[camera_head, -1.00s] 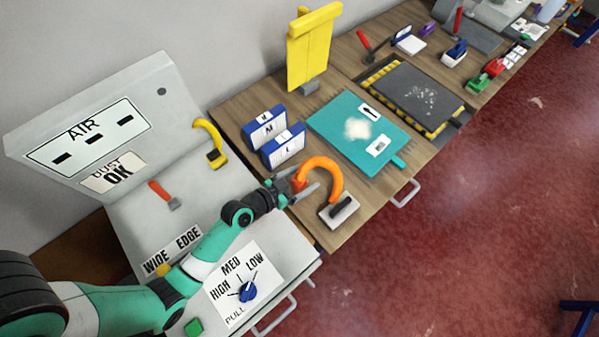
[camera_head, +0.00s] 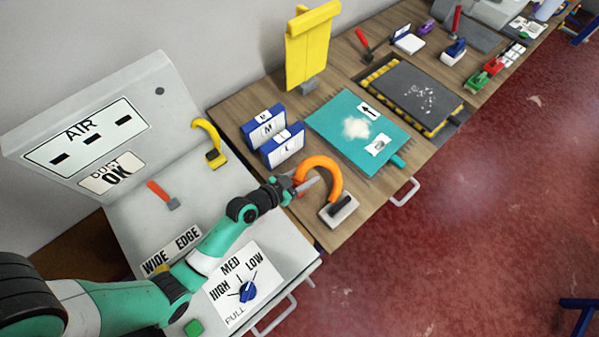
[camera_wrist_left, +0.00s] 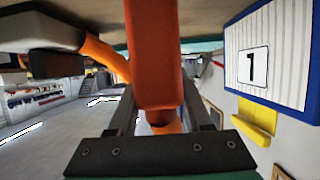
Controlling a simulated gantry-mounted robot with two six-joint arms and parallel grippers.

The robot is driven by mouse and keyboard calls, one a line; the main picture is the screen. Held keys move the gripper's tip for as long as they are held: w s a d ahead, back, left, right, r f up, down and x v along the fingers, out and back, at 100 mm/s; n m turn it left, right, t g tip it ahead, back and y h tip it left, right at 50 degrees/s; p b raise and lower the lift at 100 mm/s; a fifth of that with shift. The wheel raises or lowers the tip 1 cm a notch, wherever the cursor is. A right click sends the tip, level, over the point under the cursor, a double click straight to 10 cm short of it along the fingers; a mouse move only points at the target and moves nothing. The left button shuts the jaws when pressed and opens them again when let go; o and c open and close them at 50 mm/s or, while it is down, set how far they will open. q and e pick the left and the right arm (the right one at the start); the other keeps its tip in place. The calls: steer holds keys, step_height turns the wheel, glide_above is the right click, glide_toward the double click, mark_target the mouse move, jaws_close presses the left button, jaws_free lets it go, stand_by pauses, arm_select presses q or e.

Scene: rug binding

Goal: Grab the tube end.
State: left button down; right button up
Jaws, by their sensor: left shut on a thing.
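The orange tube (camera_head: 327,165) arches up from a small light base plate (camera_head: 340,210) with a dark fitting, near the front of the wooden bench. My left gripper (camera_head: 303,184) is at the tube's left, free end, with its fingers on either side of it. In the left wrist view the orange-red tube end (camera_wrist_left: 155,55) fills the space between the fingers (camera_wrist_left: 158,115), and the gripper is shut on it. The tube's curve (camera_wrist_left: 105,57) runs off to the left there. My right gripper is not in view.
Blue-and-white boxes (camera_head: 283,146) stand just behind the tube. A teal mat (camera_head: 335,118) with a pale powdery patch lies to the right. A yellow upright panel (camera_head: 312,50) stands behind. The grey machine (camera_head: 130,215) with a blue knob (camera_head: 248,291) is at left.

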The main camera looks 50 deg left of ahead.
arm_select(q)
steer(key=shift+r, duration=0.1)
steer(key=shift+r, duration=0.3)
steer(key=s+d+r+p, duration=0.5)
steer(key=s+d+r, duration=0.1)
steer(key=d+r, duration=0.6)
steer(key=shift+d+p, duration=0.3)
steer(key=shift+p, duration=0.05)
